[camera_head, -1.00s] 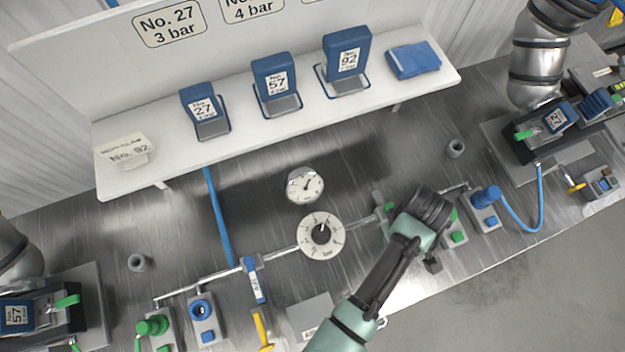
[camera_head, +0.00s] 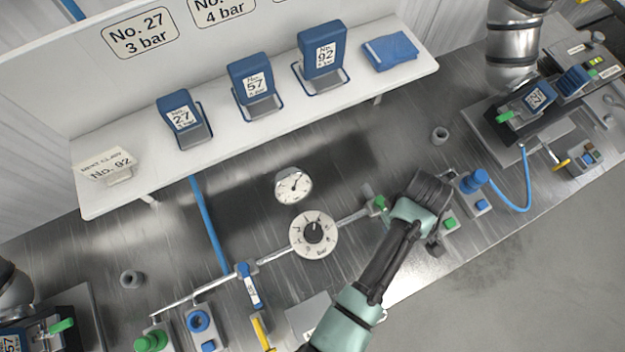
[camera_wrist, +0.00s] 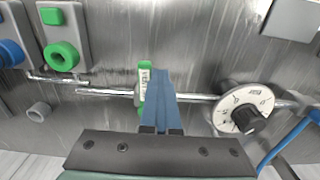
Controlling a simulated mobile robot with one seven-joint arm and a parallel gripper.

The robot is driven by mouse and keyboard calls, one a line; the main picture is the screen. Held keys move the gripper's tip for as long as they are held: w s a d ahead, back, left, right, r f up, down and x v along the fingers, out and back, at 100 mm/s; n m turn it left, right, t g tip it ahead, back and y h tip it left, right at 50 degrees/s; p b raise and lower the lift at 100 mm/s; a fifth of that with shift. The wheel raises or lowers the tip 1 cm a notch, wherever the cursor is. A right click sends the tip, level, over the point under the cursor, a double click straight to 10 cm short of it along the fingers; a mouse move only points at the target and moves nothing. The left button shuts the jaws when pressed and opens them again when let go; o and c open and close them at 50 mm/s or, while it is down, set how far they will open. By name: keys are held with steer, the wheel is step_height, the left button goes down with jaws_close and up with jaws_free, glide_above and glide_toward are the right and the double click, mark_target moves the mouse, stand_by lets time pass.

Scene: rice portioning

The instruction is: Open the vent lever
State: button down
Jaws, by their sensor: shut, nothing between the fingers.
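The vent lever (camera_wrist: 144,82) is green with a white label, partly readable as VENT. In the wrist view it sits on the thin metal pipe and stands crosswise to it. It also shows in the head view as a small green part (camera_head: 379,203) just left of my gripper (camera_head: 430,196). In the wrist view my gripper (camera_wrist: 162,72) has its blue fingers shut together, with nothing between them. The fingers are right beside the lever, on its right, and overlap its edge; I cannot tell whether they touch. The fingertips are hidden in the head view.
A round bar dial (camera_head: 302,247) sits on the pipe, with a pressure gauge (camera_head: 293,186) behind it. A blue-handled lever (camera_head: 249,287) stands further left. Green and blue fittings, including a blue knob (camera_head: 474,181), stand right of my gripper. A white shelf (camera_head: 240,145) runs behind.

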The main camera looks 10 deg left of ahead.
steer(key=shift+w+d, duration=0.15)
steer(key=shift+d, duration=0.05)
steer(key=shift+w, duration=0.1)
steer(key=shift+w+d+b, duration=0.4)
steer(key=shift+w+d, duration=0.25)
steer(key=shift+d, duration=0.2)
steer(key=shift+w+d+b, duration=0.65)
steer(key=shift+w, duration=0.3)
